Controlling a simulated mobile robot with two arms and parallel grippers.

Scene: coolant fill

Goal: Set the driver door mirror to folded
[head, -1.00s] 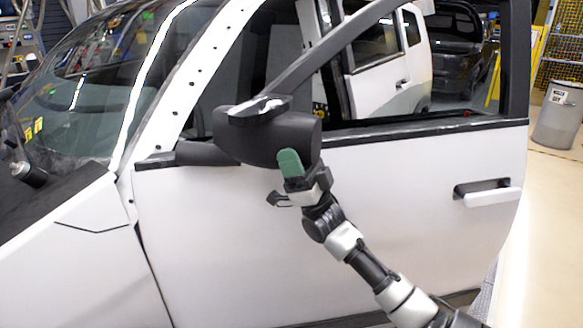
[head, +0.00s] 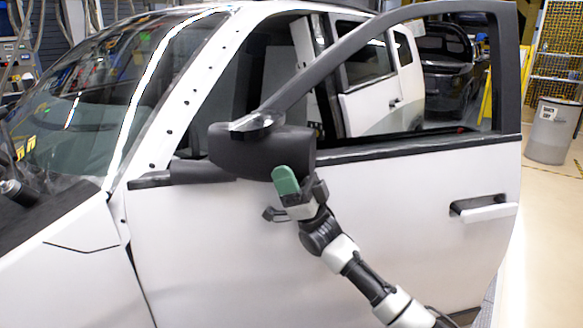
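The driver door mirror (head: 262,152) is a black housing on a dark mount (head: 200,172) at the front lower corner of the door window. The housing reaches right from the mount, in front of the white driver door (head: 400,205); its exact fold angle is hard to tell. My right gripper (head: 294,199) is just below the housing's right end, with its dark fingers spread apart. A green rounded piece (head: 285,180) at the gripper overlaps the mirror's lower right edge in the picture; I cannot tell whether it touches. My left gripper is not in view.
The door handle (head: 483,208) is at the door's right side. The black window frame (head: 350,45) slopes up behind the mirror. A grey bin (head: 552,130) stands on the floor at right, by yellow shelving. A dark vehicle (head: 445,65) is farther back.

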